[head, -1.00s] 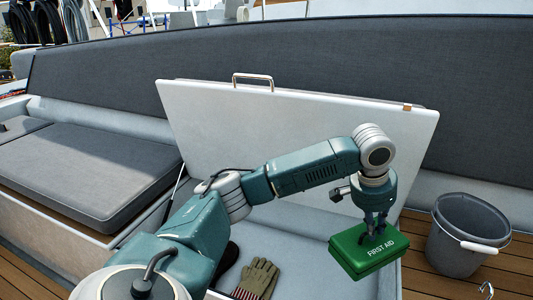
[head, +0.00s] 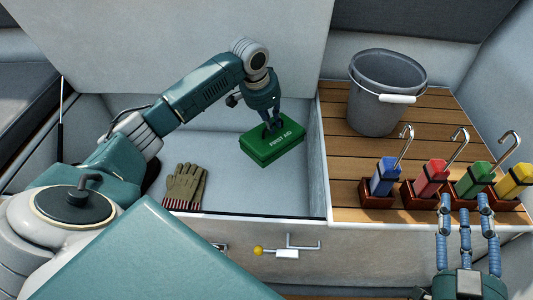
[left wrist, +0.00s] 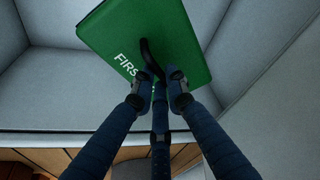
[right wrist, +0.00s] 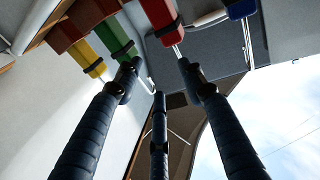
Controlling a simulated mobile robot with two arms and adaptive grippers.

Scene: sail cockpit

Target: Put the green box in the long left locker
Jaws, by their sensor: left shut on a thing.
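The green box (head: 272,143), marked FIRST AID, is in the head view over the open locker (head: 230,196). My left gripper (head: 271,124) is shut on the box's handle from above. In the left wrist view the fingers (left wrist: 160,85) close round the dark handle, and the green box (left wrist: 150,35) fills the top. I cannot tell whether the box touches the locker floor. The locker's white lid (head: 190,50) stands raised behind. My right gripper (head: 465,210) is at the lower right, its fingers apart and empty, in front of the coloured handles.
Gloves (head: 185,186) lie in the locker, left of the box. Right of the locker, a grey bucket (head: 384,92) stands on wooden slats. Blue (head: 386,176), red (head: 431,178), green (head: 474,179) and yellow (head: 514,181) hooked-handle items stand in brown holders. A latch (head: 288,252) is on the front wall.

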